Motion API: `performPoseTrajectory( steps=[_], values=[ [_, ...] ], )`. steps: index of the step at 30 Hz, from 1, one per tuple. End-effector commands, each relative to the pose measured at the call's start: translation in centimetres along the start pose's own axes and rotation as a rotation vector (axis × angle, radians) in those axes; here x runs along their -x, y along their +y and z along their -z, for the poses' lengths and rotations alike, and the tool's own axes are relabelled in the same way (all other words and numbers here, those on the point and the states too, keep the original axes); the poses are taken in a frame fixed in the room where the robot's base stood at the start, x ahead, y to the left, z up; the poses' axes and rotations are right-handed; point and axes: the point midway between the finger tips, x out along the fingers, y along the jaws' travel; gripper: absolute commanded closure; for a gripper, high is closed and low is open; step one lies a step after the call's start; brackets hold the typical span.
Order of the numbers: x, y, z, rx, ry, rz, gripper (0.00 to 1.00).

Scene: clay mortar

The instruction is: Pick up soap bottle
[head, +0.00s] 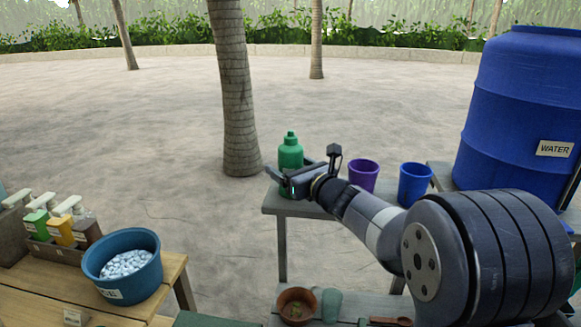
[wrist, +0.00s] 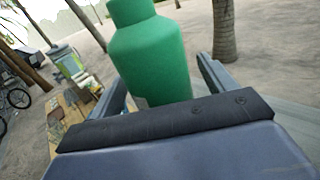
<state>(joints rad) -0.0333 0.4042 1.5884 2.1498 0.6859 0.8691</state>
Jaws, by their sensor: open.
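A green bottle (head: 290,152) with a narrow green cap stands upright on the grey table's left end in the head view. In the wrist view the green bottle (wrist: 150,55) fills the upper middle, its cap cut off by the frame. My gripper (head: 286,174) is open at the bottle's lower part. In the wrist view one finger of my gripper (wrist: 162,82) is on each side of the bottle, with gaps visible; the bottle's base is hidden. Several pump bottles (head: 62,223) with white tops stand in a rack at far left.
A purple cup (head: 363,175) and a blue cup (head: 415,184) stand right of my gripper on the grey table (head: 300,208). A large blue water barrel (head: 520,100) stands at right. A blue tub (head: 122,266) and low brown bowl (head: 296,305) are nearer.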

Motion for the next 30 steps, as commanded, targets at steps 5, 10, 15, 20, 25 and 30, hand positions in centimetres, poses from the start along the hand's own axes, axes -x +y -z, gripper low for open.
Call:
performPoseTrajectory(
  steps=[5,10,15,20,25,30],
  values=[
    [0.04,0.00,0.00,0.000,0.000,0.000,0.26],
    [0.05,0.00,-0.01,0.000,-0.001,0.000,0.40],
    [0.06,0.00,-0.02,0.000,-0.001,0.000,0.54],
    [0.06,0.00,-0.02,0.000,-0.001,0.000,0.67],
    [0.06,0.00,-0.02,0.000,-0.001,0.000,0.80],
    [0.06,0.01,-0.15,0.001,-0.003,-0.001,0.81]
  ],
)
